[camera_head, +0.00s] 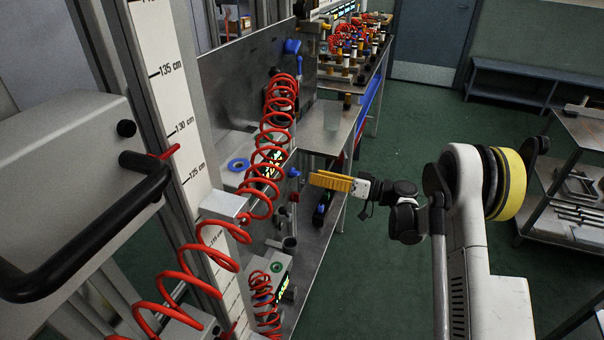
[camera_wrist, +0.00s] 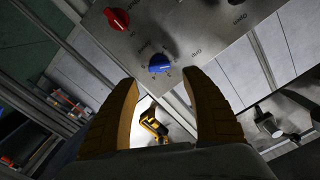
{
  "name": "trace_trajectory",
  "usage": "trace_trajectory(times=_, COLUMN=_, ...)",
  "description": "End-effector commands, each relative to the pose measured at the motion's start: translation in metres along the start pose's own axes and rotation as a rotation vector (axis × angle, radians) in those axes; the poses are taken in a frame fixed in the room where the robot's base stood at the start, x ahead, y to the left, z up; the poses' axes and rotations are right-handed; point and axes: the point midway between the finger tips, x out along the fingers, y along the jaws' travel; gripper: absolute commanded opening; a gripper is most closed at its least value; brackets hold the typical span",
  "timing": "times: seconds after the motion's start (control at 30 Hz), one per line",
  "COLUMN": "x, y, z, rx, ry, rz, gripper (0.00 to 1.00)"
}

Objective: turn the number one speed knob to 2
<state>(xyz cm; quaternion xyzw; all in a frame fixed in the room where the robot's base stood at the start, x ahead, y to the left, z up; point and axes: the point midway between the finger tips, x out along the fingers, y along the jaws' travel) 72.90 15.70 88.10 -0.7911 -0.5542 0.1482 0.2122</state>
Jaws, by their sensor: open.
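In the wrist view a grey metal panel (camera_wrist: 195,25) carries a round blue knob (camera_wrist: 158,63) and a larger red knob (camera_wrist: 117,18). Small dark marks and lettering surround the blue knob but are too small to read, so I cannot tell its setting or which knob is number one. My gripper (camera_wrist: 160,82) is open and empty, with one yellow finger on each side of the blue knob in the picture. The fingertips appear apart from the knob.
Red coiled hoses (camera_head: 262,170) hang left of my gripper, by a steel bench. A column with a centimetre scale (camera_head: 172,100) stands further left. A yellow and black object (camera_wrist: 153,124) shows between the fingers.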

Motion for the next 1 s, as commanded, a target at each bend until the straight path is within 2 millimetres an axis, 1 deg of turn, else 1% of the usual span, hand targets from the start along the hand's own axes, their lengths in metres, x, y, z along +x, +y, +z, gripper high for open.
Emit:
trace_trajectory(times=0.03, x=-0.012, y=0.001, z=-0.001, rx=0.000, ry=0.002, rz=0.003, gripper=0.56)
trace_trajectory(times=0.1, x=-0.026, y=0.001, z=-0.001, rx=0.000, ry=0.002, rz=0.003, gripper=0.56)
trace_trajectory(times=0.2, x=-0.041, y=0.001, z=-0.001, rx=0.000, ry=0.001, rz=0.002, gripper=0.56)
trace_trajectory(times=0.33, x=-0.052, y=0.000, z=0.000, rx=0.000, ry=0.000, rz=0.000, gripper=0.56)
trace_trajectory(times=0.47, x=-0.055, y=0.000, z=0.000, rx=0.000, ry=0.000, rz=0.000, gripper=0.56)
trace_trajectory(times=0.83, x=-0.055, y=-0.001, z=-0.001, rx=0.001, ry=-0.002, rz=0.001, gripper=0.56)
trace_trajectory(times=0.93, x=-0.052, y=-0.006, z=-0.007, rx=0.018, ry=-0.025, rz=0.019, gripper=0.56)
trace_trajectory(times=1.0, x=-0.049, y=-0.015, z=-0.016, rx=0.042, ry=-0.062, rz=0.053, gripper=0.56)
